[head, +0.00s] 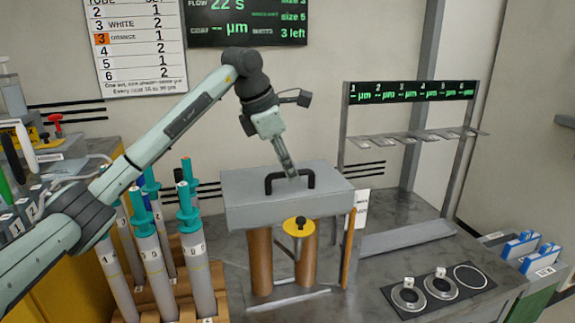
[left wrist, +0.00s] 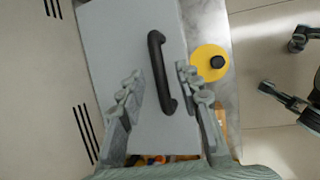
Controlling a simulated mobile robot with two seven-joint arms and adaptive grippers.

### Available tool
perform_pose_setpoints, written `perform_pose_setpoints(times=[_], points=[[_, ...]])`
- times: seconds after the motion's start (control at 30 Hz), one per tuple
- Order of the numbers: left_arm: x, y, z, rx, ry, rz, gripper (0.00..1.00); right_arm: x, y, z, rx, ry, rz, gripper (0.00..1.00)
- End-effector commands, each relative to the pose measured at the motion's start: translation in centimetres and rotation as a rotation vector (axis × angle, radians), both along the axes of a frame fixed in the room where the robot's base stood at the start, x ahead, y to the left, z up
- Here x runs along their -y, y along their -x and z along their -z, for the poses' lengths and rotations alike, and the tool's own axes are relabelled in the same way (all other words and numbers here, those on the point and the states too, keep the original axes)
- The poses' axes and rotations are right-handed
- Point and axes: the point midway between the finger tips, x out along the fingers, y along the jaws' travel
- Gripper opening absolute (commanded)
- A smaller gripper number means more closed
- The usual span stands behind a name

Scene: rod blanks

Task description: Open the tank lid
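The tank lid (head: 250,207) is a grey slab with a black bar handle (head: 303,177) on top, lying level on the tank. The lid also shows in the left wrist view (left wrist: 115,45), with its black handle (left wrist: 158,70) upright in the picture. My left gripper (head: 291,172) is over the lid at the handle. In the left wrist view its two fingers (left wrist: 159,78) are apart, one on each side of the handle, with a gap on both sides. My right gripper is not recognisable in the head view.
Two brown cylinders (head: 260,262) stand under the lid. A yellow disc with a black knob (head: 299,227) is at the lid's front. Several teal-capped tubes (head: 190,220) stand in a wooden rack at the left. A rack with hooks (head: 420,136) stands at the right.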

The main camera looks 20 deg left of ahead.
Motion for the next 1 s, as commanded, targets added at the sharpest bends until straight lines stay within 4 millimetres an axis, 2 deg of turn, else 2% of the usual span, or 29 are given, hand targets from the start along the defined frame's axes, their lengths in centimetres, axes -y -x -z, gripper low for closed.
perform_pose_setpoints(times=[0.27,0.53,1.0], points=[[0.06,-0.06,0.12,0.001,0.001,0.0,0.33,-0.01,-0.03,0.01,0.001,0.0,0.0,0.0],[0.06,-0.04,0.11,0.0,0.001,0.001,0.0,-0.02,-0.03,0.02,0.001,0.0,0.0,0.0],[0.03,-0.05,-0.01,0.0,0.001,0.001,0.0,0.01,0.09,-0.04,-0.005,0.001,0.001,0.0]])
